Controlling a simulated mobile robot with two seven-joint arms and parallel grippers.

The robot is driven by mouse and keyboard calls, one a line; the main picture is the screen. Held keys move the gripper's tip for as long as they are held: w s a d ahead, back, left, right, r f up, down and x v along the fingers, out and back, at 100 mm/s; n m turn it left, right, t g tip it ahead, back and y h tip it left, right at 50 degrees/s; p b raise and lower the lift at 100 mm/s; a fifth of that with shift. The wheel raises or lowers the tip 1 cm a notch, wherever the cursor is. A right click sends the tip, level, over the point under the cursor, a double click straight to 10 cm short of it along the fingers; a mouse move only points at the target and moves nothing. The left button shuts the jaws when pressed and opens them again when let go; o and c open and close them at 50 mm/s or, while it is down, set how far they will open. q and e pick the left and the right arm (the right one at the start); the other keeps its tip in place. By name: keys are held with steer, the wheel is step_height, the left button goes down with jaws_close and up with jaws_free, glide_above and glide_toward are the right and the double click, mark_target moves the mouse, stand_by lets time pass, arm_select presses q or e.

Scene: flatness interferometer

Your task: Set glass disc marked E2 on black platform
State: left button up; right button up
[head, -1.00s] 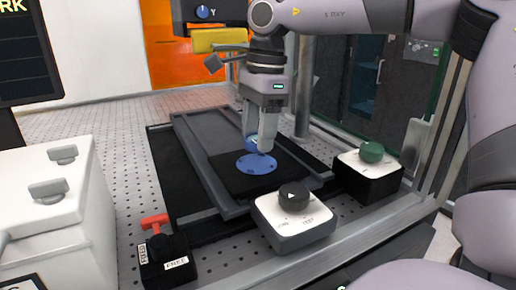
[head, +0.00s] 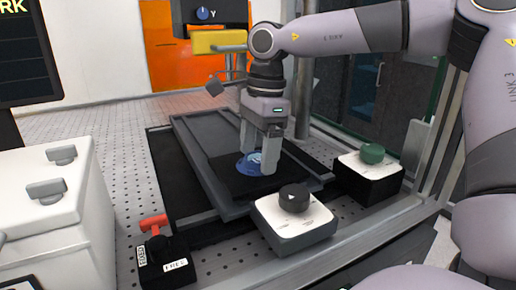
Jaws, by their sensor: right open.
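A blue glass disc (head: 248,165) lies flat on the black platform (head: 225,182) in the middle of the head view. Any marking on the disc is too small to read. My right gripper (head: 257,170) points down over the disc with its two fingers apart, one at the disc's left part and one at its right edge. The fingers hide part of the disc. I cannot tell whether the fingertips touch it. My left gripper is not in view.
A white box with a black knob (head: 294,198) stands in front of the platform, and one with a green knob (head: 372,154) stands to the right. A red lever on a black box (head: 164,262) is at front left. A white cabinet (head: 60,225) fills the left side.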

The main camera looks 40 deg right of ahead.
step_height(320, 180, up, 12)
steer(key=d+p, duration=0.1)
steer(key=shift+s+d+p, duration=0.15)
steer(key=shift+s+p, duration=0.05)
steer(key=shift+p, duration=0.15)
stand_by(0.5)
